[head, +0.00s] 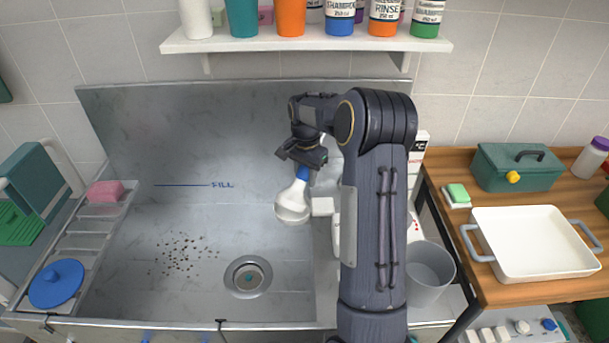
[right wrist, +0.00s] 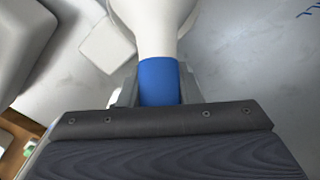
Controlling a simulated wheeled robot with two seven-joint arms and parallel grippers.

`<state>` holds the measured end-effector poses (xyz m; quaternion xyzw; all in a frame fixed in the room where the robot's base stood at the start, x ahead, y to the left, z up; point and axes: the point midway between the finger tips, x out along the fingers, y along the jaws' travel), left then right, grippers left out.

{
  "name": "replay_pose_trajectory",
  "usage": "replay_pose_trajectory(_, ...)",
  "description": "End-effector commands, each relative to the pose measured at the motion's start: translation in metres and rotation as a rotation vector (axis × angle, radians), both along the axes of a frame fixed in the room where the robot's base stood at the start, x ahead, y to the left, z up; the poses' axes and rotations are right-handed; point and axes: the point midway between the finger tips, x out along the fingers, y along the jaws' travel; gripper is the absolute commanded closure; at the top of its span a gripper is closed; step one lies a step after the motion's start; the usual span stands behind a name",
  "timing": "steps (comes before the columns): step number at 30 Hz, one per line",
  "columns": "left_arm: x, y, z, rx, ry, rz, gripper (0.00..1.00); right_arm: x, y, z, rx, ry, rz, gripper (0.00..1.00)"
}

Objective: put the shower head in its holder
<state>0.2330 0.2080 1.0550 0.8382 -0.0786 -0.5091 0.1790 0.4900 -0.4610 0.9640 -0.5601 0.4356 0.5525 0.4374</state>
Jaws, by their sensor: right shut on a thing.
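The shower head (head: 293,207) is white with a blue band on its handle. My right gripper (head: 303,160) is shut on that band and holds the head over the steel tub, round end downward. In the right wrist view the blue band (right wrist: 158,82) sits between the fingers of my right gripper (right wrist: 158,90). A white block (head: 322,207), which looks like the holder, is just right of the shower head. It also shows in the right wrist view (right wrist: 107,45), close beside the head; I cannot tell whether they touch. My arm hides what lies behind it. My left gripper is not in view.
The tub has a drain (head: 248,277) and dark specks (head: 185,254) on its floor. A shelf (head: 300,44) of bottles hangs above. A grey bucket (head: 430,275) stands right of my arm, near a wooden counter with a white tray (head: 530,262) and green toolbox (head: 518,170).

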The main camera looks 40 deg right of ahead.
Motion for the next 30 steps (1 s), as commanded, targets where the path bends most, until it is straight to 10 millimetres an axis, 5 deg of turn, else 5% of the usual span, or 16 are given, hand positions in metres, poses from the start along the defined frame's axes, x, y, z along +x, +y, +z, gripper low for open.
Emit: replay_pose_trajectory(30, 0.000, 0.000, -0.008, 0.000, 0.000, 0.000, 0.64, -0.003, -0.014, -0.028, 0.005, 0.023, 0.002, 1.00)
